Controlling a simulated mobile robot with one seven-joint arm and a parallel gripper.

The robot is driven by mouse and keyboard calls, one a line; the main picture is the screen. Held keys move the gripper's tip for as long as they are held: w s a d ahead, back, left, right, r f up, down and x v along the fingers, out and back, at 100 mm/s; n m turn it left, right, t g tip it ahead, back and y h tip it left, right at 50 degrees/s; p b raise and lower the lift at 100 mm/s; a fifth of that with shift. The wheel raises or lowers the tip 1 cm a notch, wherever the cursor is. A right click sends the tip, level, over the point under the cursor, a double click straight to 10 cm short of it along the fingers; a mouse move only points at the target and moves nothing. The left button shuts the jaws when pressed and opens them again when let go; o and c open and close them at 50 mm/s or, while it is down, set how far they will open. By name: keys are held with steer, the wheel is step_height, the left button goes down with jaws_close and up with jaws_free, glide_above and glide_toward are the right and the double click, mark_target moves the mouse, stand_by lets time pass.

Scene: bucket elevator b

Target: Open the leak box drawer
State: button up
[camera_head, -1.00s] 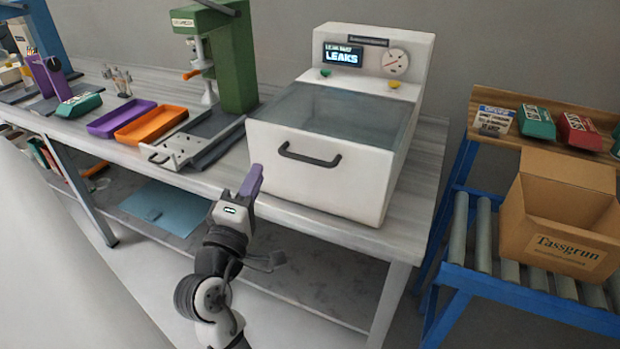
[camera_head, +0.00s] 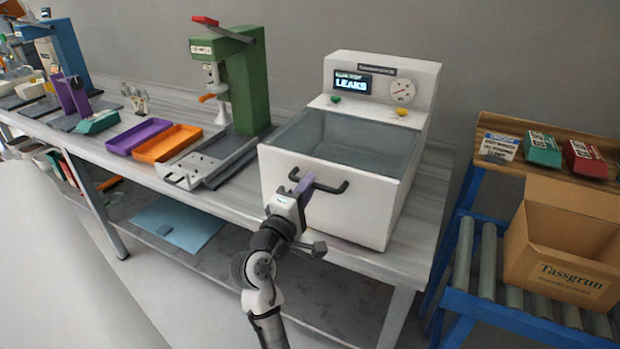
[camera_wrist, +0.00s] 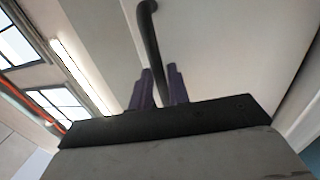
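The leak box (camera_head: 330,205) is a white box on the bench with a clear top and a lit "LEAKS" screen. Its drawer front has a dark bar handle (camera_head: 335,188) and looks closed. My gripper (camera_head: 304,183) is at the left part of the handle, its purple fingers in front of the drawer. In the wrist view the dark handle (camera_wrist: 152,45) runs down between the two fingers (camera_wrist: 161,88), one on each side. The gap is about as narrow as the bar. I cannot tell whether the fingers press on it.
Left of the box stand a green press (camera_head: 245,85), a grey slotted plate (camera_head: 195,168), an orange tray (camera_head: 166,143) and a purple tray (camera_head: 138,136). At right a cardboard box (camera_head: 565,250) sits on a blue roller conveyor (camera_head: 465,290). The floor before the bench is open.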

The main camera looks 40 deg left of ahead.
steer(key=shift+w+a+r, duration=0.15)
steer(key=shift+w, duration=0.55)
jaws_close()
